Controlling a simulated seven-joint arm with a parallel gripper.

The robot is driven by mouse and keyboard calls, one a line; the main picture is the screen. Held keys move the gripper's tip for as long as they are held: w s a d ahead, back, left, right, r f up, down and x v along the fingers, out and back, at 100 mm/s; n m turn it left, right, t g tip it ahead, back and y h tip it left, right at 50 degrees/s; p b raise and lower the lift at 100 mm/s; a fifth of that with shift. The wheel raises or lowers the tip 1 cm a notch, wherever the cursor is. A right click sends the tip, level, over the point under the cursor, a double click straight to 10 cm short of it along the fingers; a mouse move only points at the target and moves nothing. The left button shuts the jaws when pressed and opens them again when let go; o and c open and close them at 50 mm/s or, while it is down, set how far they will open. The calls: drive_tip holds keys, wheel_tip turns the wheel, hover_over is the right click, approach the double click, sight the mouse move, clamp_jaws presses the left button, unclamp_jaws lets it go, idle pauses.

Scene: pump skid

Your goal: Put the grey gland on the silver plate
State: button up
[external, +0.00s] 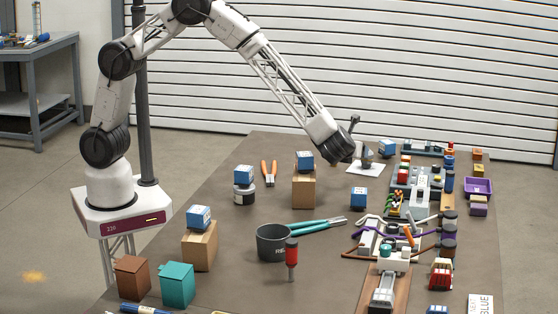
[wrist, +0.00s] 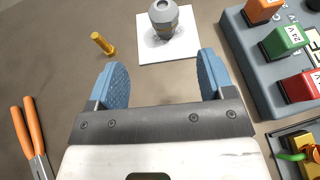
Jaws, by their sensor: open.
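The grey gland (wrist: 163,18) is a rounded grey piece with a dark opening on top. It stands upright on a pale square plate (wrist: 150,48), which looks like the silver plate, at the top of the wrist view. In the external view the gland (external: 365,156) and plate (external: 360,171) are at the far part of the table, just right of my gripper (external: 352,143). In the wrist view my gripper (wrist: 160,70) is open and empty, its blue finger pads apart. The gland is beyond the fingertips, roughly in line with the gap, and not between them.
A yellow bolt-like piece (wrist: 103,43) lies left of the plate. Orange-handled pliers (wrist: 32,135) lie further left. A grey block with coloured terminals (wrist: 265,50) stands to the right. A blue box (external: 359,197) sits in front of the plate. Bare table surrounds the plate's left side.

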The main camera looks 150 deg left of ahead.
drive_tip(key=w+d+r+n, duration=0.1)
drive_tip(key=d+r, duration=0.3)
drive_tip(key=d, duration=0.3)
drive_tip(key=d+r+n+t+h, duration=0.1)
drive_tip(key=d+r, duration=0.3)
drive_tip(key=d, duration=0.2)
drive_tip(key=w+d+r+n+t+h, duration=0.1)
drive_tip(key=d+r, duration=0.2)
drive_tip(key=d, duration=0.4)
drive_tip(key=shift+w+d+r, duration=0.35)
drive_tip(key=shift+r, duration=0.05)
drive_tip(key=s+d+r+n+t+h, duration=0.2)
drive_tip(key=s+d+r, duration=0.15)
drive_tip(key=d, duration=0.85)
drive_tip(key=s+d+r+n+t+h, duration=0.1)
drive_tip(key=s+d+r+t, duration=0.2)
drive_tip(key=d, duration=0.9)
drive_tip(key=s+d+r+n+t+h, duration=0.1)
drive_tip(key=s+d+r+n+h, duration=0.3)
drive_tip(key=d, duration=0.8)
drive_tip(key=s+d+f+t+h, duration=0.1)
drive_tip(key=s+d+t+h, duration=0.1)
drive_tip(key=s+d, duration=1.2)
drive_tip(key=shift+s+d+f+n, duration=0.15)
drive_tip(key=shift+s+d+n, duration=0.15)
drive_tip(key=shift+d, duration=0.5)
